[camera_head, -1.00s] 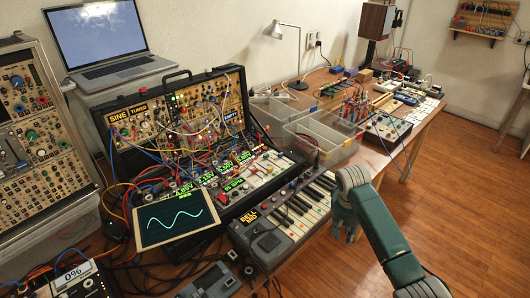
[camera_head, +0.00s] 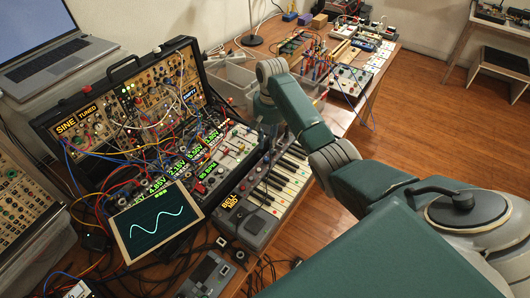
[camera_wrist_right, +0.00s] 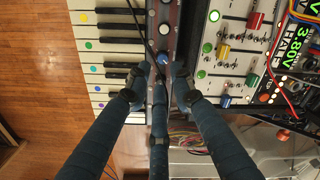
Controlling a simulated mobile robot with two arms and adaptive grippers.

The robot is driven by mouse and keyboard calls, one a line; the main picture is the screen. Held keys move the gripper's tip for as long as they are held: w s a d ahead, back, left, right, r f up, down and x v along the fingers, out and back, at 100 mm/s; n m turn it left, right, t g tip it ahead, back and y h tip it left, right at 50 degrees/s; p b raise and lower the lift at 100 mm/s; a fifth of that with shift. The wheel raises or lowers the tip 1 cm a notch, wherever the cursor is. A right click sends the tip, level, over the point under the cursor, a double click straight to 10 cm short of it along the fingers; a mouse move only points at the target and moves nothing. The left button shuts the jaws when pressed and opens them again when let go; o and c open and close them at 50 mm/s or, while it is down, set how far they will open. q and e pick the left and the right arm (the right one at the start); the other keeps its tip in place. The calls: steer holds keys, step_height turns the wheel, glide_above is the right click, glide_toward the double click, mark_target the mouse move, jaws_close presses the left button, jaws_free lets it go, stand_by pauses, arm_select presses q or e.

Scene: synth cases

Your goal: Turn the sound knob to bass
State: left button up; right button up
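The keyboard (camera_head: 282,182) has a yellow display (camera_head: 228,201) at its near end that seems to read "BELL MID". In the right wrist view, a dark strip beside the keys (camera_wrist_right: 92,75) carries a knob with a blue cap (camera_wrist_right: 162,59) and a white knob or button (camera_wrist_right: 164,29). I cannot read any label telling which is the sound knob. My right gripper (camera_wrist_right: 160,72) has its fingers apart, with tips around the blue-capped knob; contact is unclear. In the head view the right gripper (camera_head: 264,108) is over the keyboard's far end, partly hidden. My left gripper is not in view.
A modular synth case (camera_head: 110,75) with many cables stands left of the keyboard. A small screen (camera_head: 155,222) shows a wave. Clear bins (camera_head: 232,80) stand behind the gripper. Cables hang close to the gripper in the wrist view.

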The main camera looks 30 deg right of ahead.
mark_target(266, 158)
steer(key=f, duration=0.6)
steer(key=shift+w+a+f, duration=0.15)
steer(key=shift+w+f, duration=0.15)
steer(key=shift+w, duration=0.1)
steer(key=shift+s+f, duration=0.15)
steer(key=shift+f, duration=0.35)
jaws_close()
